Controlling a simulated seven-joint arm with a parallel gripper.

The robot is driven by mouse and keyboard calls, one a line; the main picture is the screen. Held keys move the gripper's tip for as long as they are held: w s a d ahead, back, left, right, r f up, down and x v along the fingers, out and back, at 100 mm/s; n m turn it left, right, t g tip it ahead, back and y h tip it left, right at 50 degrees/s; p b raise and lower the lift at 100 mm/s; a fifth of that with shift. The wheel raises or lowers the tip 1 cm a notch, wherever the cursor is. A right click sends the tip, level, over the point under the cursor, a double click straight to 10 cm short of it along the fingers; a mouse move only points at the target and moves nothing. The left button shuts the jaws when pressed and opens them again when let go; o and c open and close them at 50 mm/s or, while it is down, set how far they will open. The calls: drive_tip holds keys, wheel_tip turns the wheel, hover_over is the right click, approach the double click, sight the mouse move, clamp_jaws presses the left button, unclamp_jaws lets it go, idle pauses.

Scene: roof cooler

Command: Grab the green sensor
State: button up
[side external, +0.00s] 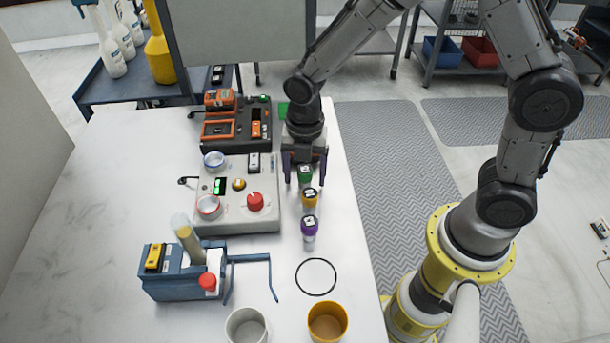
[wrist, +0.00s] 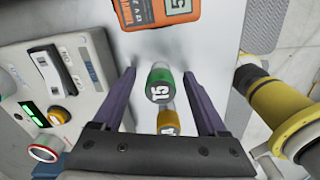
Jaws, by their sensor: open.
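The green sensor (side external: 305,174) is a small cylinder with a green cap, standing on the white table. My gripper (side external: 304,183) is open, pointing down, with one finger on each side of the green sensor. I see gaps between the fingers (wrist: 160,95) and the sensor in the wrist view. A yellow-capped sensor (side external: 309,197) stands just in front of it, and a purple-capped one (side external: 309,227) stands beyond that.
A grey control box (side external: 240,215) with a red button stands to the left of the sensors. A dark case (side external: 225,142) is behind it. A blue device (side external: 185,277), a white cup (side external: 246,327), an orange cup (side external: 327,321) and a black ring (side external: 316,262) are nearer the front.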

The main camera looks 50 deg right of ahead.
clamp_jaws()
idle(0.3)
drive_tip(key=shift+r, duration=0.15)
